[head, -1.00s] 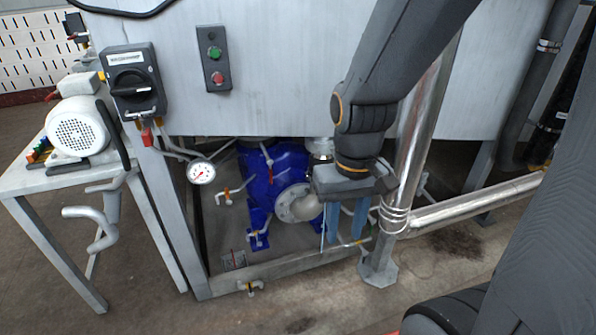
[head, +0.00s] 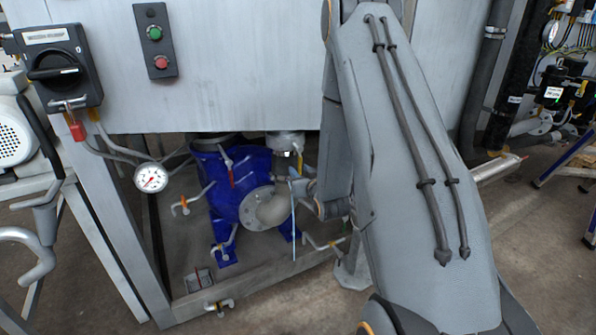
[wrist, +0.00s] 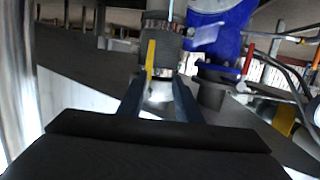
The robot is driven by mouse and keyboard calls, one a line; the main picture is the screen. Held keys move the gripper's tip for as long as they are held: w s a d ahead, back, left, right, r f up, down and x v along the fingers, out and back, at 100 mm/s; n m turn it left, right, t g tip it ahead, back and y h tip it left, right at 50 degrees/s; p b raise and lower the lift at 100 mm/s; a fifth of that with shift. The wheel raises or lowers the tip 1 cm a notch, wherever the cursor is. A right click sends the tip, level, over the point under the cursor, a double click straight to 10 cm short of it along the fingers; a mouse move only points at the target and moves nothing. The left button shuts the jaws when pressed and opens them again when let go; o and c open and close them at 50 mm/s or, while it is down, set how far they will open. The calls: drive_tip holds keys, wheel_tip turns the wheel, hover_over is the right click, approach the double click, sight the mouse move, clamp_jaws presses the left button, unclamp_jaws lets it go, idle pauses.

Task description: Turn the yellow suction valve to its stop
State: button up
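The yellow valve handle (wrist: 151,62) stands upright in the wrist view, against a grey metal pipe fitting. It lies ahead of and between the two dark blue fingers of my gripper (wrist: 158,88). The fingers are apart, with nothing seen clamped between them; whether they touch the handle I cannot tell. In the head view a small yellow handle (head: 299,162) shows on the pipe right of the blue pump (head: 232,180). My gripper (head: 303,190) is just below it there, partly hidden by my arm. The blue pump also shows in the wrist view (wrist: 222,32).
The steel tank panel (head: 240,80) overhangs the pump. A frame rail (head: 250,285) runs along the floor in front.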

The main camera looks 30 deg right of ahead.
sight(301, 164)
drive_tip(key=w+d, duration=0.1)
drive_tip(key=w, duration=0.1)
drive_tip(key=w+d+f+t+b, duration=0.1)
drive_tip(key=w, duration=0.2)
drive_tip(key=w+d+t, duration=0.1)
drive_tip(key=w, duration=0.1)
drive_tip(key=shift+w+d+f, duration=0.2)
drive_tip(key=shift+w+f, duration=0.1)
drive_tip(key=shift+w, duration=0.05)
drive_tip(key=shift+c, duration=0.5)
clamp_jaws()
